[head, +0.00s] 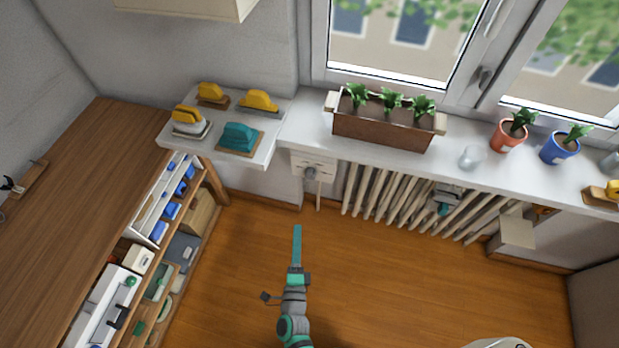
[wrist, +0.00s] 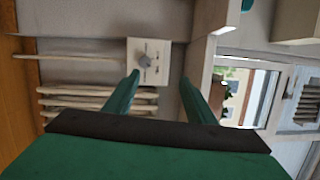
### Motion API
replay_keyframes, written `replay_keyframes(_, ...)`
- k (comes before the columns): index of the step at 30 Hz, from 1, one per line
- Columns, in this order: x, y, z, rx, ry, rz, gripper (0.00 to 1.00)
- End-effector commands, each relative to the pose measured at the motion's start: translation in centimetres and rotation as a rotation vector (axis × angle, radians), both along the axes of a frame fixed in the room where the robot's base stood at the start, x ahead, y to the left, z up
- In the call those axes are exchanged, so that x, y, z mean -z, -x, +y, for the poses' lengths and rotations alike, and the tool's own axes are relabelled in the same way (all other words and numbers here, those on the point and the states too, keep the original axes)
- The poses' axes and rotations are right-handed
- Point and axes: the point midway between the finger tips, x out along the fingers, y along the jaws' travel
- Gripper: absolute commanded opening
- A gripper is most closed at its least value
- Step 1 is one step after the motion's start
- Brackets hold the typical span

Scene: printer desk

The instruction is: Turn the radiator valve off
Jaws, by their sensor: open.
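The radiator valve is a small grey knob (head: 311,172) on a pale plate (head: 325,160) just under the windowsill, at the left end of the radiator (head: 375,193). In the wrist view the knob (wrist: 146,60) and its plate (wrist: 162,48) lie ahead, near the left fingertip; the wrist picture is turned sideways. My gripper (head: 297,229) is in front of and below the valve in the head view. In the wrist view its two teal fingers (wrist: 159,76) are spread apart with nothing between them. The knob is not between the fingers and appears untouched.
The white windowsill (head: 300,130) overhangs the valve. It carries a brown planter (head: 385,133), a glass (head: 472,157), potted plants and, at left, several yellow and teal items. A wooden shelf unit (head: 75,180) stands left. The floor (head: 370,270) around my arm is clear.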

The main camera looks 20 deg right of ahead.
Motion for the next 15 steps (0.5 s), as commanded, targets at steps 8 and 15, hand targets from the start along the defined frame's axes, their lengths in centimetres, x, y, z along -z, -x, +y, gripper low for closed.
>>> replay_keyframes(8,2.8,-9.4,-3.9,0.144,-0.443,-0.196,0.50)
replay_keyframes(15,3.8,-13.0,-5.5,0.211,-0.631,-0.284,0.50)
